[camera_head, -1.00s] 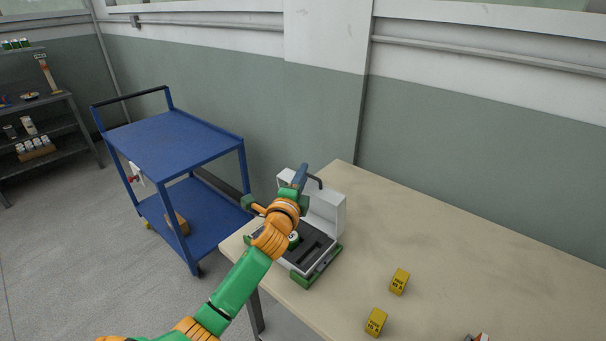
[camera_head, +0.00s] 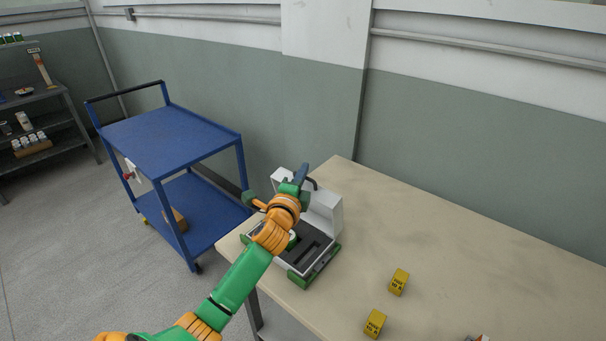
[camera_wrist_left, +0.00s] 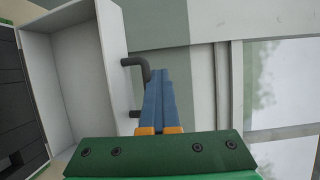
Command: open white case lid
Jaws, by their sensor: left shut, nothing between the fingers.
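The white case (camera_head: 325,212) stands on the table's left end with its lid raised upright, showing a dark insert inside. In the left wrist view the open lid (camera_wrist_left: 78,75) fills the left side, with its dark handle (camera_wrist_left: 136,75) on the outer face. My left gripper (camera_head: 304,170) is at the top of the lid, by the handle. Its blue fingers (camera_wrist_left: 158,95) are shut together with nothing between them, close beside the handle; I cannot tell whether they touch it. My arm hides part of the case. My right gripper is not in view.
The wooden table (camera_head: 440,235) is mostly clear right of the case. Two yellow boxes (camera_head: 398,282) (camera_head: 375,323) stand near its front. A blue cart (camera_head: 170,145) is left of the table, and a dark shelf (camera_head: 50,125) stands far left.

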